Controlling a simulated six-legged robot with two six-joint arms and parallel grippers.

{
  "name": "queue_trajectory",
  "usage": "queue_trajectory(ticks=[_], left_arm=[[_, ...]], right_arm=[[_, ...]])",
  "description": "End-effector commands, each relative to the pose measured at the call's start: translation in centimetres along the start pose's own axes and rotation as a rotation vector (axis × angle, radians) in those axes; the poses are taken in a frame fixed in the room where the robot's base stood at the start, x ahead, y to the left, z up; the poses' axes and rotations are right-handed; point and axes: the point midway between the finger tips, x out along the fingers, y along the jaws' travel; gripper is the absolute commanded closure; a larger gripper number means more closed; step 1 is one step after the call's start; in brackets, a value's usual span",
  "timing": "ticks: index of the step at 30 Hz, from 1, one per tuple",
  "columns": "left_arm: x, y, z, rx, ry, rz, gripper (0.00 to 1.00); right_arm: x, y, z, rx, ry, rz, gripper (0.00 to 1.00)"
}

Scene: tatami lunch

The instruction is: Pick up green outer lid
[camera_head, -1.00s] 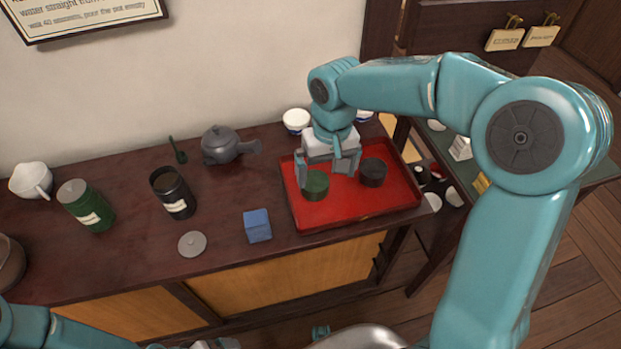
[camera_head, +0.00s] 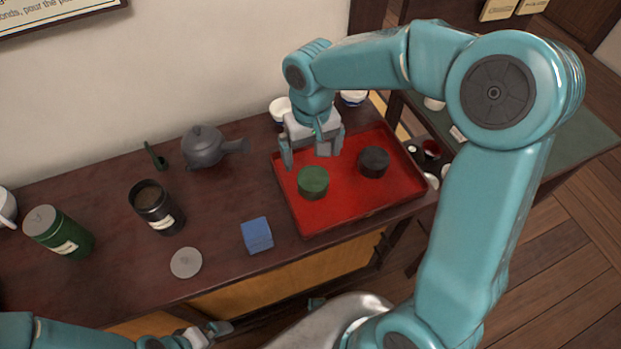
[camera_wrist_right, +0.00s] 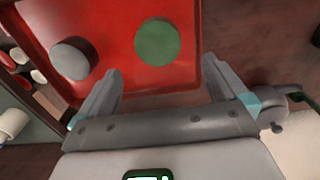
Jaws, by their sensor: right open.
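The green outer lid (camera_head: 313,181) sits on the red tray (camera_head: 396,204), toward its left side. In the right wrist view the green lid (camera_wrist_right: 158,42) lies beyond and between my fingertips, apart from them. My right gripper (camera_head: 306,158) is open and empty, above the back left part of the tray and behind the lid. It also shows in the right wrist view (camera_wrist_right: 164,80). My left gripper (camera_head: 212,333) shows low at the bottom edge; its jaws are too unclear to read.
A dark lid (camera_head: 374,161) sits on the tray right of the green one. White cups (camera_head: 280,109) are behind the tray.

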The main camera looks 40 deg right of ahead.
Motion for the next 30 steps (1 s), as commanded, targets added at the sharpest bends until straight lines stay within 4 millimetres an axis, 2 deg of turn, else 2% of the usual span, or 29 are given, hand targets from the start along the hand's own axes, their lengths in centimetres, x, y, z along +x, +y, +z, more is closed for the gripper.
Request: queue_trajectory(ticks=[1,4,11,19,23,29,30], left_arm=[[0.3,-0.1,0.0,0.000,0.000,0.000,0.00],[0.6,-0.2,0.0,0.000,0.000,0.000,0.00],[0.8,-0.3,0.0,0.000,0.000,0.000,0.00],[1.2,-0.4,0.0,0.000,0.000,0.000,0.00],[1.2,-0.5,0.0,0.000,0.000,0.000,0.00],[1.2,-0.4,0.0,0.000,0.000,0.000,0.00],[1.2,-0.4,0.0,0.000,0.000,0.000,0.00]], right_arm=[[1.5,0.0,0.1,0.000,-0.005,0.001,0.00],[3.4,0.0,0.1,0.001,-0.003,0.001,0.00],[5.3,-0.1,0.0,0.000,-0.001,0.000,0.00],[9.5,0.1,-0.3,-0.001,-0.003,0.001,0.00],[10.3,0.1,-0.4,0.000,-0.001,-0.001,0.00],[10.3,0.1,-0.5,0.001,0.001,-0.001,0.00],[10.3,0.1,-0.5,0.001,0.001,-0.001,0.10]])
